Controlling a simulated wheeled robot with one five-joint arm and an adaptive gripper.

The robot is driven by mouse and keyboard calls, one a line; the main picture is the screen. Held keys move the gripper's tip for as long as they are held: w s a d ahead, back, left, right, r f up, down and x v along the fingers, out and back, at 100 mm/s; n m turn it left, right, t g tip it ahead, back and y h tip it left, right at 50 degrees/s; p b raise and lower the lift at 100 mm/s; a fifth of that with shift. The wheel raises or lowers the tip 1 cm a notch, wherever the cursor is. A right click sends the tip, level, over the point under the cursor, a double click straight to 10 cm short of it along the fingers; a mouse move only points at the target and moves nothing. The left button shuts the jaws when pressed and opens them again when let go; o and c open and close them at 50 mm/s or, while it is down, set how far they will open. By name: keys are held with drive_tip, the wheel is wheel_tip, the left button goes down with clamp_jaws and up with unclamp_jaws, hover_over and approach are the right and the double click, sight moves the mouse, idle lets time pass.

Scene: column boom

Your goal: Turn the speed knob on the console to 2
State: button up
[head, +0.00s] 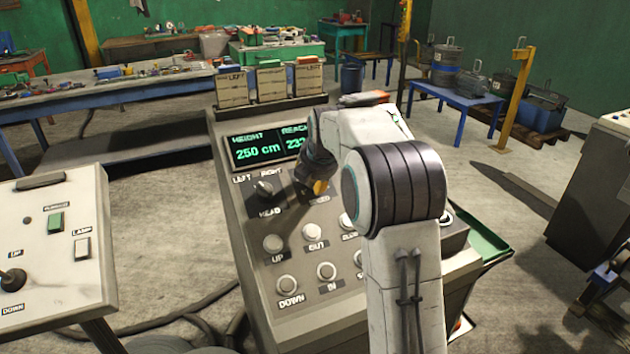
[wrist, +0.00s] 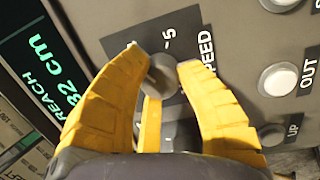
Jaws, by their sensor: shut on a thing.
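The console (head: 250,215) stands in front of me with a sloped panel. My gripper (head: 318,188) is at the upper middle of that panel, below the lit display. In the wrist view my gripper (wrist: 164,70) has its yellow fingers on both sides of the grey speed knob (wrist: 162,75), shut on it. The word SPEED (wrist: 205,55) is beside the knob, and a 5 mark (wrist: 168,42) shows near its tip. The other scale marks are hidden or unreadable, so I cannot tell the setting. My arm hides the knob in the head view.
The head knob (head: 265,189) is left of my gripper. Round buttons such as UP (head: 273,243) and OUT (head: 312,232) lie below it. The display (head: 262,148) reads height 250 cm. A second control panel (head: 50,245) stands at the left.

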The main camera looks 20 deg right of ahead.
drive_tip(key=shift+s+a+f, duration=0.1)
drive_tip(key=shift+f, duration=0.1)
idle(0.4)
drive_tip(key=o, duration=1.2)
drive_tip(key=shift+r, duration=0.1)
drive_tip(key=shift+s+r, duration=0.2)
drive_tip(key=shift+r, duration=0.35)
drive_tip(key=v, duration=1)
drive_tip(key=shift+s+a+r, duration=0.15)
drive_tip(key=shift+s+r, duration=0.1)
drive_tip(key=shift+s, duration=0.05)
